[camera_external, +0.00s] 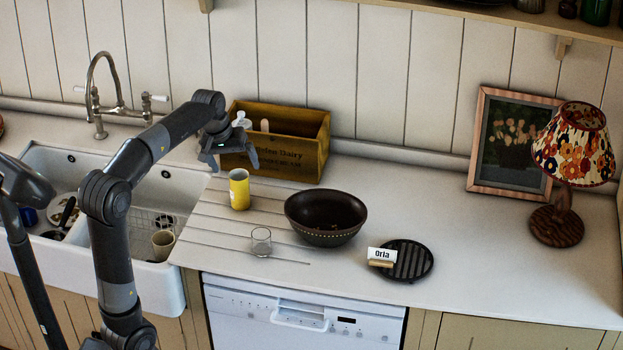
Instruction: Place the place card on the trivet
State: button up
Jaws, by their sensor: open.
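The place card (382,254) is white with "Orla" in dark print and has a light wooden base. It stands at the left edge of the round, black, slatted trivet (415,262) on the counter. From this angle I cannot tell whether its base rests on the trivet rim or just in front of it. My gripper (231,163) is open and empty, above the counter at the left, in front of the wooden crate. It is well apart from the card, with the bowl between them.
A dark bowl (326,218) stands left of the card, with a glass (261,242) and a yellow can (239,189) further left. A wooden crate (300,150) is behind. A lamp (572,150) and framed picture (513,145) stand right. Counter right of the trivet is clear.

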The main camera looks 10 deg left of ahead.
jog(key=s+a+f+t, duration=0.1)
jog(key=s+a+f, duration=0.2)
jog(key=s+a, duration=0.2)
jog(key=s+a+f+t+y, duration=0.1)
jog(key=s+a+f, duration=0.3)
jog(key=s, duration=0.6)
jog(key=s+a+f+m+t+y, duration=0.1)
jog(key=s+a+f, duration=0.2)
jog(key=s+a, duration=0.3)
jog(key=shift+s+a+f, duration=0.15)
jog(key=shift+s+f, duration=0.1)
jog(key=shift+s, duration=0.4)
